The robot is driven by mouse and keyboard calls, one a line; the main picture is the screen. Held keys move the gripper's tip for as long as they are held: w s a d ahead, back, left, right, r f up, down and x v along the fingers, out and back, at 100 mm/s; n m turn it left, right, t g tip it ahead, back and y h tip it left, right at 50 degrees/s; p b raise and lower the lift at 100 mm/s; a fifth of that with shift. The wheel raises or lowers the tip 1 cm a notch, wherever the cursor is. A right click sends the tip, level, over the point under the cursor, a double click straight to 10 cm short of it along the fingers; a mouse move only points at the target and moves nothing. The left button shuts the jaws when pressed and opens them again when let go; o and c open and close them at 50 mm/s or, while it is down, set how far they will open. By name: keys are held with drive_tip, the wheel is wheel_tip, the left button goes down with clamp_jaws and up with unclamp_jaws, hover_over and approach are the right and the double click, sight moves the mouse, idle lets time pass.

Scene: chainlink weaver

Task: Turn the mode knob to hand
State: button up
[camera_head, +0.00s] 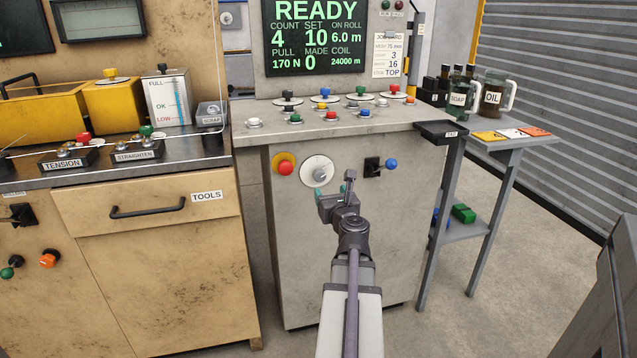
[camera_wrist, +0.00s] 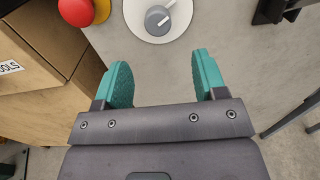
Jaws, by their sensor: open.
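The mode knob appears to be the grey round knob (camera_wrist: 158,20) with a white pointer bar, on a white dial disc (camera_head: 314,167) on the cabinet front. In the wrist view the pointer slants up to the right, and the dial's top is cut off. No position words are readable. My gripper (camera_head: 331,189) is open and empty, in front of the panel just below the dial. In the wrist view its teal fingers (camera_wrist: 161,70) are spread apart, with the knob beyond their tips, roughly centred between them. In the head view my gripper is close to the disc's lower edge.
A red button (camera_head: 285,168) on a yellow surround is left of the dial. A blue-ball lever (camera_head: 391,164) on a black plate is to the right. The cabinet top (camera_head: 262,140) overhangs above with several coloured knobs. The tools drawer (camera_head: 150,210) stands at left.

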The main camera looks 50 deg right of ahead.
sight(321, 178)
drive_tip(key=x, duration=1.1)
drive_tip(key=shift+a, duration=0.1)
drive_tip(key=shift+c, duration=0.5)
drive_tip(key=c, duration=0.8)
drive_tip(key=shift+n, duration=0.4)
drive_tip(key=n, duration=1.1)
drive_tip(key=shift+s, duration=0.1)
drive_tip(key=shift+n, duration=0.3)
